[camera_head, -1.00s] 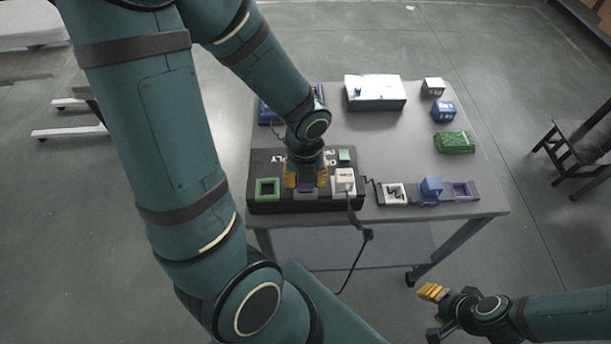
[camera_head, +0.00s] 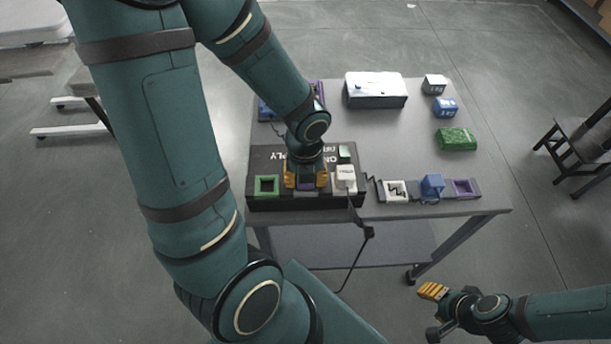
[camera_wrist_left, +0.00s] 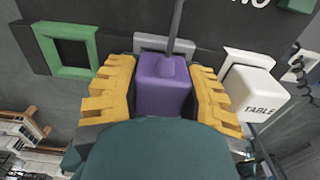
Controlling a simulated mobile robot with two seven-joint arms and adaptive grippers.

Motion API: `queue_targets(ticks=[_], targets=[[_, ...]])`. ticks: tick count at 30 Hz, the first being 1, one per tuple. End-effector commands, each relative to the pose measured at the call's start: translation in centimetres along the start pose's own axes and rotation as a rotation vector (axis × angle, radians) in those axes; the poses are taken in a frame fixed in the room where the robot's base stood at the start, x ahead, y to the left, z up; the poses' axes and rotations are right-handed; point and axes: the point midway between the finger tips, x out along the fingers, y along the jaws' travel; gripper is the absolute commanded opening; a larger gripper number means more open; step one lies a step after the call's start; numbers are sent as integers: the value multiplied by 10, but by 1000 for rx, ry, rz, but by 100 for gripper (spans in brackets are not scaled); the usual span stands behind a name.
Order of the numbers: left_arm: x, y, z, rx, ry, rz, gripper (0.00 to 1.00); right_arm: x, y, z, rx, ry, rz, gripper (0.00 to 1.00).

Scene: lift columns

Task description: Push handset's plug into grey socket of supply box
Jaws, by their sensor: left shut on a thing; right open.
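My left gripper (camera_wrist_left: 163,95) is shut on a purple plug (camera_wrist_left: 163,83), with one yellow finger on each side. The gripper (camera_head: 306,178) is over the front of the black supply box (camera_head: 315,203). The plug is at the grey socket (camera_wrist_left: 150,43), whose rim shows just beyond it in the left wrist view. How deep the plug sits in it cannot be told. A dark cable runs up from the plug. A blue handset-like thing (camera_head: 267,113) lies behind, partly hidden by my left arm. My right gripper (camera_head: 433,291) is open and empty, away from the table.
A green-framed socket (camera_head: 267,186) is left of the plug. A white plug (camera_head: 345,177) marked TABLE is right of it, with a hanging cable. A socket strip (camera_head: 413,198), white box (camera_head: 376,103) and small blocks are on the grey table (camera_head: 405,145).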

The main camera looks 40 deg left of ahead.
Motion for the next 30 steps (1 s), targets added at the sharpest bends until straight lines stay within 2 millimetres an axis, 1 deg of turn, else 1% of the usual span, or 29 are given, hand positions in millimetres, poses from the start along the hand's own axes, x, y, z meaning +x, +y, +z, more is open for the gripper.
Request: queue_targets(ticks=[7, 8, 9, 10, 17, 18, 30], targets=[[0, 0, 0, 0, -2, -1, 9, 0, 0, 0, 0, 0, 0, 47], [0, 0, 0, 0, -2, -1, 50, 0, 0, 0, 0, 0, 0, 47], [0, 0, 1, 0, -2, -1, 64, 0, 0, 0, 0, 0, 0, 47], [0, 0, 1, 0, -2, -1, 72, 0, 0, 0, 0, 0, 0, 47], [0, 0, 0, 0, -2, -1, 72, 0, 0, 0, 0, 0, 0, 47], [0, 0, 0, 0, -1, -1, 88, 0, 0, 0, 0, 0, 0, 47], [-2, 0, 0, 0, -1, -1, 88, -2, -1, 0, 0, 1, 0, 47]])
